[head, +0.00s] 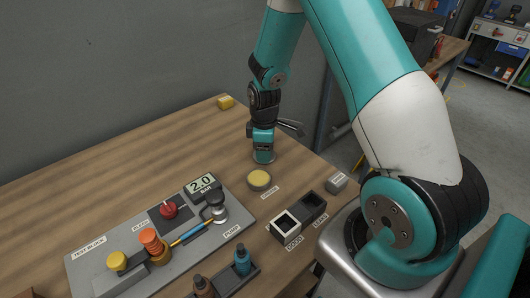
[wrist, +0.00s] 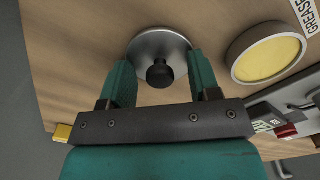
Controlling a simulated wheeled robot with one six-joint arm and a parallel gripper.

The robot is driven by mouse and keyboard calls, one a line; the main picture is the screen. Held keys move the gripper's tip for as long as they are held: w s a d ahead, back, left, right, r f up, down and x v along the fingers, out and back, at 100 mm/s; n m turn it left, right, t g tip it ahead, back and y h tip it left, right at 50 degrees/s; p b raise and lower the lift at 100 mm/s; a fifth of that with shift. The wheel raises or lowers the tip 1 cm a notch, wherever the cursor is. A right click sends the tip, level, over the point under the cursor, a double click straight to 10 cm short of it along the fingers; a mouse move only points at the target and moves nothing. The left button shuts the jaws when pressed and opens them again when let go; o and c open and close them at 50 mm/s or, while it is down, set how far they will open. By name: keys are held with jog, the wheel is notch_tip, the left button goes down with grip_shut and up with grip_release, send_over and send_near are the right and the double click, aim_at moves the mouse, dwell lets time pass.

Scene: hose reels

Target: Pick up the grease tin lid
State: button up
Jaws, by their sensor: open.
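The grease tin lid (wrist: 148,42) is a round grey metal disc with a black knob (wrist: 160,74) in its middle. It lies on the wooden table in the wrist view. My gripper (wrist: 160,66) is open, with one teal finger on each side of the knob and a gap on both sides. In the head view my gripper (head: 263,146) points down, low over the table, and mostly hides the lid. The open grease tin (head: 259,180), filled with yellow grease, stands just in front of it. The tin also shows right of the fingers in the wrist view (wrist: 268,58).
A grey test block panel (head: 95,262) with a pump, gauge and knobs lies at the left front. Two small bins (head: 285,222), a grey block (head: 337,182) and a bottle tray (head: 236,284) are nearer. A yellow block (head: 226,102) sits at the back; the table's left rear is clear.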

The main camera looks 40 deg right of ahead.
jog(key=c, duration=1)
